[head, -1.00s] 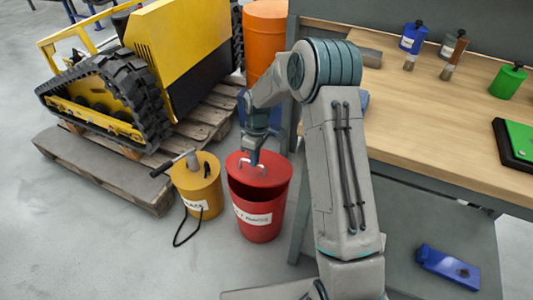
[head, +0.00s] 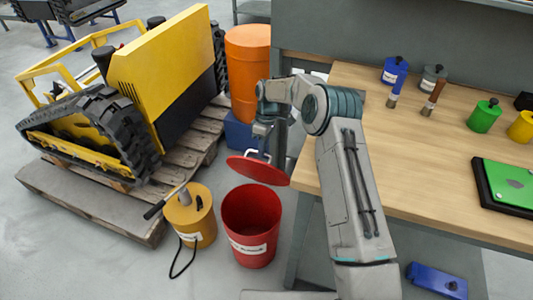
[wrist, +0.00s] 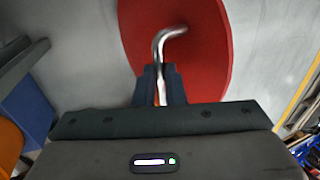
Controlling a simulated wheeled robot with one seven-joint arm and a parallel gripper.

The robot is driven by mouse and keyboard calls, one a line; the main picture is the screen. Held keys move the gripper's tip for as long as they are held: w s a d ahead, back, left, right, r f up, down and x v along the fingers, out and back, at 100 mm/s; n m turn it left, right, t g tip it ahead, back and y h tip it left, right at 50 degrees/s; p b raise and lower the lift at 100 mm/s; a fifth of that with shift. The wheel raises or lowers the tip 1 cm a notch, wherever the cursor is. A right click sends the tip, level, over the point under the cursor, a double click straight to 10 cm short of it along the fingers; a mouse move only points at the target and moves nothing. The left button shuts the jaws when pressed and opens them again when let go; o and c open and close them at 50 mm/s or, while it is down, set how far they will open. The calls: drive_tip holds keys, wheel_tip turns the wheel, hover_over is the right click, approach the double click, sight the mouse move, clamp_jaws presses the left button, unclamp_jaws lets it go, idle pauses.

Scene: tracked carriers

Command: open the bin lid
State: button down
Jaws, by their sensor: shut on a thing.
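The red bin (head: 252,243) stands on the floor in the head view, with a white label on its front and its top open. The round red lid (head: 258,171) is above the bin's back rim, tilted. My gripper (head: 257,153) is above the lid, with its fingers at the metal handle. In the wrist view my gripper (wrist: 160,88) is shut on the bent metal lid handle (wrist: 166,42), and the red lid (wrist: 190,50) shows behind it. The bin's inside looks empty, though its bottom is dark.
A yellow canister (head: 192,217) with a black hose stands just left of the bin. An orange barrel (head: 247,75) and a wooden workbench (head: 420,150) are behind and right. A tracked yellow machine (head: 150,80) rests on a pallet (head: 90,205). Floor in front is clear.

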drive_tip(key=shift+w+d+f, duration=0.2)
drive_tip(key=shift+w, duration=0.3)
drive_tip(key=shift+w+d+f, duration=0.2)
drive_tip(key=shift+w+d, duration=0.05)
drive_tip(key=shift+w, duration=0.25)
drive_tip(key=shift+w+d+f, duration=0.2)
drive_tip(key=shift+w, duration=0.3)
drive_tip(key=c, duration=1.5)
unclamp_jaws()
drive_tip(key=shift+c, duration=0.2)
drive_tip(key=shift+o, duration=0.2)
drive_tip(key=shift+w+f, duration=0.1)
drive_tip(key=shift+w, duration=0.1)
drive_tip(key=p+v, duration=0.3)
drive_tip(key=v, duration=1.1)
drive_tip(key=shift+p, duration=0.35)
drive_tip(key=shift+a, duration=0.1)
